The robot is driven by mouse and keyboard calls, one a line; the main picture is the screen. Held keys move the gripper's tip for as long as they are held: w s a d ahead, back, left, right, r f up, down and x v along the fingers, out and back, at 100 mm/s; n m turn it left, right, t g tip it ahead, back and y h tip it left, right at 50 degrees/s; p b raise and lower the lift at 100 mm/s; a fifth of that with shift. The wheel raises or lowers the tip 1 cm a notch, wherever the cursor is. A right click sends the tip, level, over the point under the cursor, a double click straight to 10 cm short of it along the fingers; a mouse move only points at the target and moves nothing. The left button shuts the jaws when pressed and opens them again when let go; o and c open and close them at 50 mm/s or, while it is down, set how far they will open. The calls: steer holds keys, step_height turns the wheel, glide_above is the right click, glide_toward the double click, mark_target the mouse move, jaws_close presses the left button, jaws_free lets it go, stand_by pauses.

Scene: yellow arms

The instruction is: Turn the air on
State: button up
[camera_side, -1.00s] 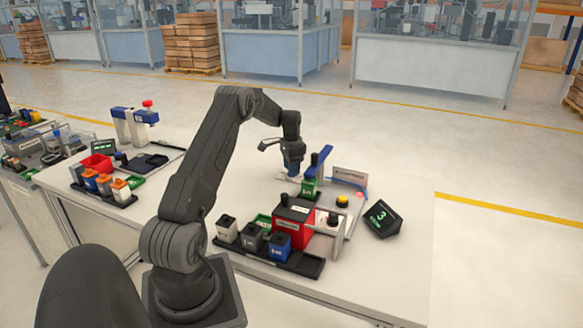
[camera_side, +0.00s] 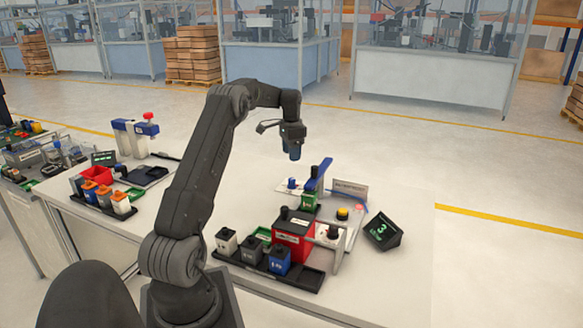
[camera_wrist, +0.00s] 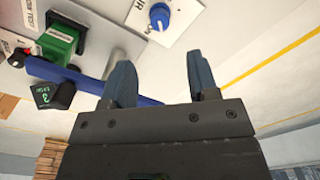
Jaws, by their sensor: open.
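The air knob (camera_wrist: 159,17) is a round blue dial with a pale mark. It sits on a white plate (camera_wrist: 185,17) with partly cut-off lettering, at the top of the wrist view. In the side view the knob (camera_side: 291,184) shows small, left of the blue lever (camera_side: 322,174). My gripper (camera_side: 294,155) hangs above the knob, clear of it. In the wrist view its two blue-grey fingers (camera_wrist: 165,82) are apart with nothing between them. I cannot tell from the mark whether the air is on.
A green block (camera_side: 309,202) sits under the blue lever. A red box (camera_side: 293,232), a yellow button (camera_side: 342,213) and a dark display reading 3 (camera_side: 382,230) stand nearby. Dark, white and blue blocks sit in a black tray (camera_side: 312,277) in front. The table's right side is clear.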

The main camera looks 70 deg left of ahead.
steer(key=shift+r, duration=1.65)
steer(key=d+r+t+y, duration=0.1)
steer(key=d+r, duration=0.5)
steer(key=d, duration=0.7)
steer(key=d+r+t, duration=0.1)
steer(key=d+r, duration=0.5)
steer(key=d, duration=0.7)
steer(key=s+d+r+t, duration=0.2)
steer(key=s+d, duration=0.4)
steer(key=d, duration=0.6)
steer(key=s+d+f, duration=0.2)
steer(key=s+d, duration=0.2)
steer(key=s, duration=0.2)
steer(key=s+d+f+t+h, duration=0.1)
steer(key=s+d+f, duration=0.2)
steer(key=s+d, duration=0.2)
steer(key=shift+s+f+t, duration=0.25)
steer(key=shift+s+t, duration=0.05)
steer(key=shift+s, duration=0.15)
